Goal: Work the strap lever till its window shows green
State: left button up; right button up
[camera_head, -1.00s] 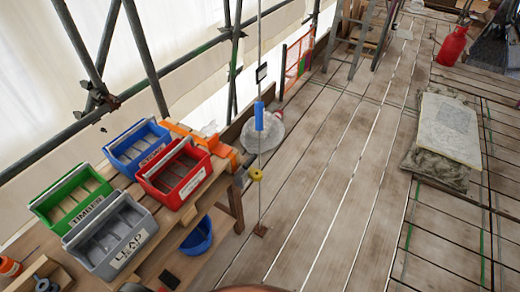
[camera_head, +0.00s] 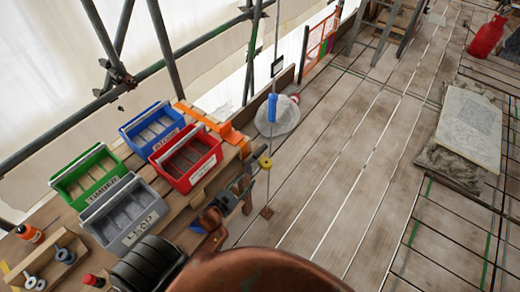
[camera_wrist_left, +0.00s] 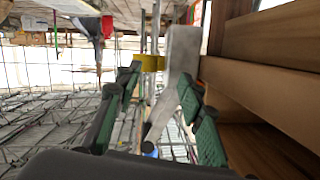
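A thin upright strap (camera_head: 269,185) runs down to the deck, with a blue sleeve (camera_head: 272,107) and a yellow piece (camera_head: 265,163) on it. My left gripper (camera_head: 241,184) is beside the yellow piece, at the bench end, small and partly hidden. In the left wrist view, its two green-padded fingers (camera_wrist_left: 160,110) stand apart, with a grey metal lever (camera_wrist_left: 182,60) reaching between them. The lever is nearer the right finger; I cannot tell if they touch. The yellow piece (camera_wrist_left: 150,62) is just beyond. No window colour can be made out. My right gripper is not in view.
Blue, red (camera_head: 187,160), green and grey bins stand on the wooden bench (camera_head: 60,250) at left. A pale round object (camera_head: 277,120) is behind the strap. A slab (camera_head: 468,127) lies at right. Open planks lie between.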

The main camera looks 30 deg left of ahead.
aim_at(260, 152)
pick_arm(q)
notch_tip(260, 152, up, 13)
jog(key=w+d+m+t+h, duration=0.1)
jog(key=w+t, duration=0.2)
jog(key=w, duration=0.5)
jog(key=shift+w+d+p, duration=0.3)
jog(key=shift+w+d, duration=0.05)
jog(key=shift+w, duration=0.65)
jog(key=shift+c, duration=0.6)
grip_shut()
